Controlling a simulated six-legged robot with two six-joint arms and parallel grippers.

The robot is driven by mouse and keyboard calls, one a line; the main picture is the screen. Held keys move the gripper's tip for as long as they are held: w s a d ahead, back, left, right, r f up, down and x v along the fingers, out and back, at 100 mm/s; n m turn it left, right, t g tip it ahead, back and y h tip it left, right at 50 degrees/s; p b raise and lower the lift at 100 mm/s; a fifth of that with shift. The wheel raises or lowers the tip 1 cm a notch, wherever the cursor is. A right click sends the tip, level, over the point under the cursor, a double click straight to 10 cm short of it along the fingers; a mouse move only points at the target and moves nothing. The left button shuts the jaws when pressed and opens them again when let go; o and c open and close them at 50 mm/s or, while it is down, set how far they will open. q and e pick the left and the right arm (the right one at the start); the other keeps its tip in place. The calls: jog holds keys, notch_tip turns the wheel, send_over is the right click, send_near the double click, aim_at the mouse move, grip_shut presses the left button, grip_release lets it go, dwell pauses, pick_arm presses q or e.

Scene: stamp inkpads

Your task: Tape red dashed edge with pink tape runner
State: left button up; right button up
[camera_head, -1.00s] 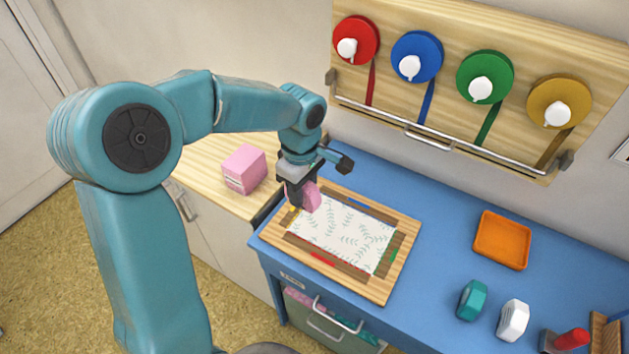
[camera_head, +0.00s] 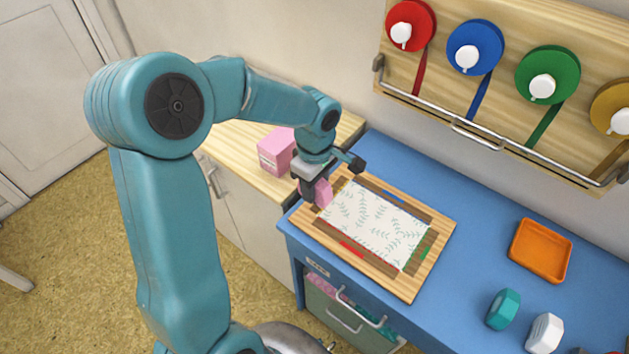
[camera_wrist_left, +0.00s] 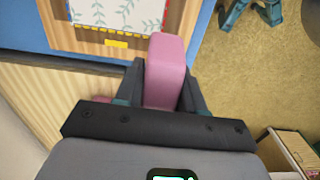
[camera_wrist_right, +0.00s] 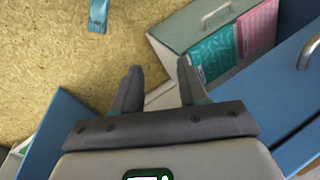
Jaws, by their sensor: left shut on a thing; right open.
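My left gripper (camera_head: 316,190) is shut on the pink tape runner (camera_head: 325,193) above the left end of the wooden board (camera_head: 398,288). In the left wrist view the pink tape runner (camera_wrist_left: 166,70) stands between the fingers, with the yellow mark (camera_wrist_left: 117,44) of the board just beyond. A white leaf-pattern sheet (camera_head: 375,222) lies on the board inside brown strips.
A pink block (camera_head: 277,150) stands on the wooden cabinet at left. An orange tray (camera_head: 541,251), a teal runner (camera_head: 503,309) and a white runner (camera_head: 544,334) are on the blue desk. An open drawer (camera_wrist_right: 182,30) with teal and pink packs is near my right gripper.

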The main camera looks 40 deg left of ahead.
pick_arm(q)
jog(key=shift+f+b, duration=2.5)
jog(key=shift+f, duration=0.3)
jog(key=shift+f+b, duration=0.7)
jog(key=shift+w+d+b, duration=0.15)
jog(key=shift+d+b, duration=0.45)
jog(key=shift+d, duration=1.15)
jog(key=shift+w+d+b, duration=0.1)
jog(key=shift+d+b, duration=0.2)
jog(key=shift+d, duration=0.55)
jog(key=shift+w+d, duration=0.1)
jog(key=shift+d, duration=0.8)
